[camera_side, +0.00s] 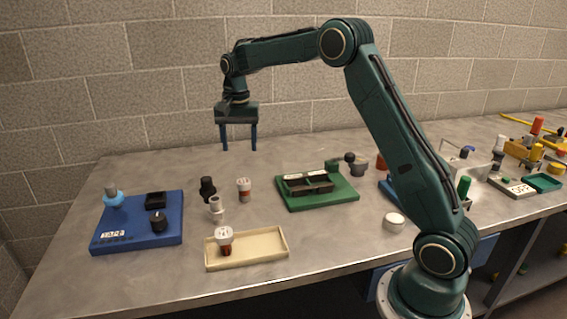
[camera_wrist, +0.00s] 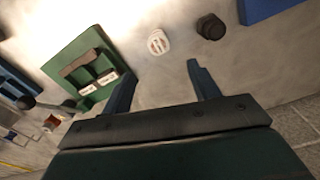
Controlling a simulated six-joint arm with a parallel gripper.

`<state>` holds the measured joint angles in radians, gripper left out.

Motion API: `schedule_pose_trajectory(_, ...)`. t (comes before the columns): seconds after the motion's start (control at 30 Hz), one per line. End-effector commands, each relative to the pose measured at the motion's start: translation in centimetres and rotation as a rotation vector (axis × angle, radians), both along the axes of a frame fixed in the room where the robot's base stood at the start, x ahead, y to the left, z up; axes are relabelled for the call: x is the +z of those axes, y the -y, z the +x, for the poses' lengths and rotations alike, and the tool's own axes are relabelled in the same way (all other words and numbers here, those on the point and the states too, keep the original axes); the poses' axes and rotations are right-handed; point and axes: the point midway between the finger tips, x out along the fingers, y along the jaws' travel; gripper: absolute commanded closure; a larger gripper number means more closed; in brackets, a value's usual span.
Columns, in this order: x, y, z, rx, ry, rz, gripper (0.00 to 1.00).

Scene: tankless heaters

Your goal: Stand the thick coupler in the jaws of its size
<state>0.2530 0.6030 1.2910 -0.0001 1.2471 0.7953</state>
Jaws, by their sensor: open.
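My gripper (camera_side: 238,147) is open and empty, held well above the back of the bench; its two fingers also show in the wrist view (camera_wrist: 160,78). A green jaw fixture (camera_side: 290,204) with a dark clamp and white labels sits mid-bench; it shows at the left of the wrist view (camera_wrist: 97,42). Loose upright pieces stand left of it: a white-topped, red-brown piece (camera_side: 244,189), a black fitting (camera_side: 208,188) and a grey-white fitting (camera_side: 216,208). Another white-topped brown piece (camera_side: 225,240) stands in the cream tray (camera_side: 268,249). I cannot tell which is the thick coupler.
A blue board (camera_side: 140,239) at left carries a blue-ringed grey piece (camera_side: 112,196), a black square block (camera_side: 155,199) and a black knob (camera_side: 158,221). A white round piece (camera_side: 394,221) lies near my base. Crowded fixtures fill the right. The bench's back left is clear.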

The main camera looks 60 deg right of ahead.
Motion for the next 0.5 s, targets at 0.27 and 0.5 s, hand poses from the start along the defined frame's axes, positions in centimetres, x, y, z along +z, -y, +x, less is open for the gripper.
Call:
schedule_pose_trajectory(0.27, -2.9, 0.0, -0.1, 0.001, -0.004, 0.001, 0.39)
schedule_pose_trajectory(0.5, -6.4, 0.0, -0.1, 0.002, -0.004, 0.001, 0.39)
